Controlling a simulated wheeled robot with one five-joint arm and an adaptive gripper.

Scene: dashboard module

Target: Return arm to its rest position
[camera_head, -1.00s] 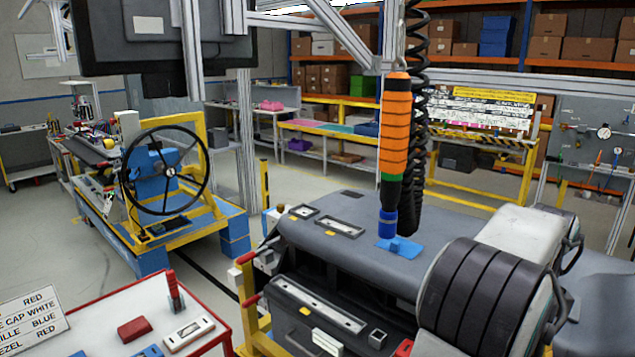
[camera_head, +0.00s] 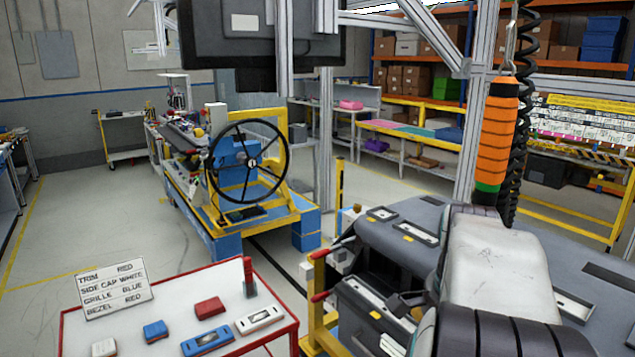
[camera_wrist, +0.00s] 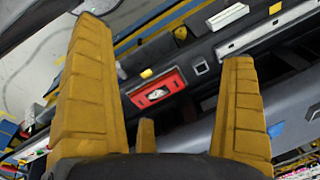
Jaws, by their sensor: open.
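My arm (camera_head: 485,255) reaches over the dark grey dashboard module (camera_head: 395,245) at the right of the head view. My gripper (camera_wrist: 165,40) shows in the wrist view as yellow fingers spread wide, with nothing between them. Beyond the fingers, a red rectangular part (camera_wrist: 156,92) sits in the dashboard face, apart from the fingers. A white part (camera_wrist: 228,17) also sits on the dashboard at the top. In the head view my gripper is mostly hidden behind the arm.
A red-rimmed table (camera_head: 288,333) at the front left holds a sign (camera_head: 113,288) and several red, blue and white parts. A steering wheel (camera_head: 247,161) stands on a blue and yellow stand behind. An orange tool (camera_head: 498,135) hangs above the dashboard. Floor at left is clear.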

